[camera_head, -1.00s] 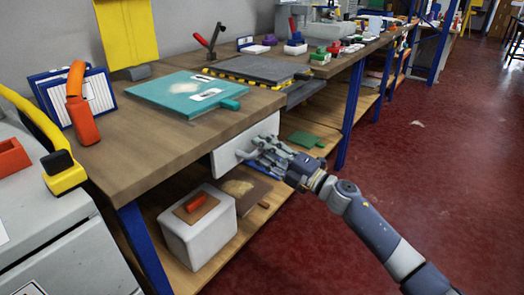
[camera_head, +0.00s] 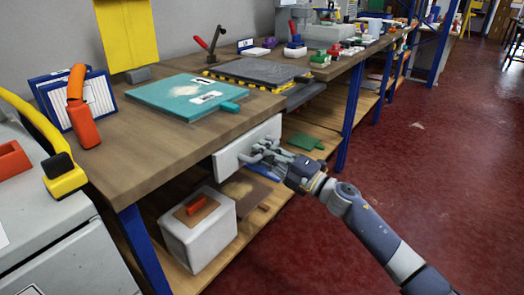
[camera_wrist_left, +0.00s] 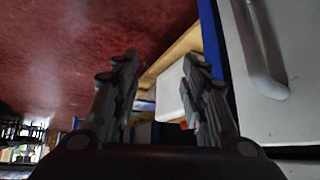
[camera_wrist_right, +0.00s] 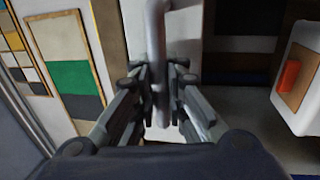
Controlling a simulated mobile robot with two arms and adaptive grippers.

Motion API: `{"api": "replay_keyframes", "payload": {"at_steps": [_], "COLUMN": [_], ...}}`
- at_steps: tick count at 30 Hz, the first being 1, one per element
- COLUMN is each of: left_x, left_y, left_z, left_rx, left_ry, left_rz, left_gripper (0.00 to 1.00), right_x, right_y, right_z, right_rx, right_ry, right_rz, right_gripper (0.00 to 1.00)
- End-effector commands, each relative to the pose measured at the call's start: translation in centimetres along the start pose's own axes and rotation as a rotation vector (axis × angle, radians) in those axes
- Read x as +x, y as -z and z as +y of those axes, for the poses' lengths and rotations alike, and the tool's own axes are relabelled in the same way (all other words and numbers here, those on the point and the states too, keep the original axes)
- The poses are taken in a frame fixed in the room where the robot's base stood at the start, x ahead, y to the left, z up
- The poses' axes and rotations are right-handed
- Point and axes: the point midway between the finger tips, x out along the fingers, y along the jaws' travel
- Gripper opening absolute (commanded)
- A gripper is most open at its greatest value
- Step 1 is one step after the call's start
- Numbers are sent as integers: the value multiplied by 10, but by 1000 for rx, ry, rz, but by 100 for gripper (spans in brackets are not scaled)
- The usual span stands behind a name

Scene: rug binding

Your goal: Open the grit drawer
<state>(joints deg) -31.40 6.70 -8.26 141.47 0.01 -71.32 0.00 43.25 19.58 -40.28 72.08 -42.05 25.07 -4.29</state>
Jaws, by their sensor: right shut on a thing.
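The grit drawer shows as a white front (camera_head: 232,157) under the edge of the wooden bench in the head view. Its grey bar handle (camera_wrist_right: 157,35) runs down between the fingers in the right wrist view. My right gripper (camera_head: 266,156) is shut on the handle, and its fingers hide part of it. The drawer's inside is not visible. My left gripper (camera_wrist_left: 163,68) is seen only in its own wrist view, with its fingers apart and nothing between them.
The bench top (camera_head: 130,150) carries a teal board (camera_head: 170,95) and a dark slab (camera_head: 260,72). A white bin (camera_head: 200,240) stands on the lower shelf. A blue leg (camera_head: 348,125) stands right of the drawer. Red floor (camera_head: 440,190) is clear in front.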

Motion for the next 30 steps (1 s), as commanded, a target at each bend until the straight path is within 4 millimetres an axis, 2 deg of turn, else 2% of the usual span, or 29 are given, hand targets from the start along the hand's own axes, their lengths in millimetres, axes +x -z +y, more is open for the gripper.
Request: {"api": "replay_keyframes", "payload": {"at_steps": [5,9,14,20,24,30], "left_x": [-14,-34,-41,-49,-24,-10], "left_y": [-39,-78,-71,-64,-75,-80], "left_z": [-5,-9,-9,-9,-8,-8], "left_rx": [-5,-11,-11,-11,-11,-10], "left_ry": [10,18,18,18,15,14], "left_rz": [-181,-363,-359,-358,-374,-376], "left_gripper": [40,40,40,40,40,40], "right_x": [-19,-39,-64,-104,-140,-178], "right_y": [-1,0,0,0,1,1], "right_z": [3,7,11,18,24,30], "right_rx": [0,1,1,1,1,1], "right_ry": [5,5,7,8,9,8], "right_rz": [-1,-1,-1,-1,0,0], "right_gripper": [0,0,0,0,0,0]}}
